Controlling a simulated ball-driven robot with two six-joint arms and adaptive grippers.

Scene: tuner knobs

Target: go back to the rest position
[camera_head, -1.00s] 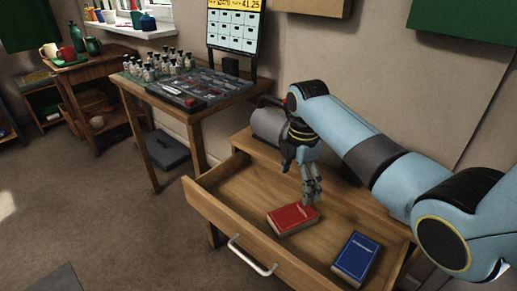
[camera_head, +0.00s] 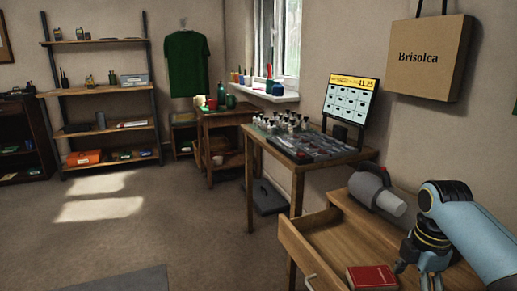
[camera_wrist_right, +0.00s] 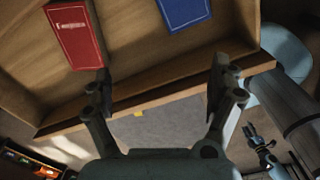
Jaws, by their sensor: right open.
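My right gripper (camera_head: 428,277) hangs over the open drawer (camera_head: 318,246) at the lower right of the head view, its fingertips near the bottom edge. In the right wrist view its two fingers (camera_wrist_right: 161,82) are spread wide with nothing between them. The red book (camera_head: 371,277) lies in the drawer, left of the gripper, and shows in the wrist view (camera_wrist_right: 75,32). The blue book (camera_wrist_right: 185,11) lies there too, cut off at the top edge. What looks like my left gripper (camera_wrist_right: 252,134) is small and low in the wrist view; its jaws are unclear.
A workbench (camera_head: 270,148) holds white bottles, a dark tray and a screen (camera_head: 350,99). Shelves (camera_head: 100,93) stand at the back left. The floor (camera_head: 190,225) on the left is largely clear.

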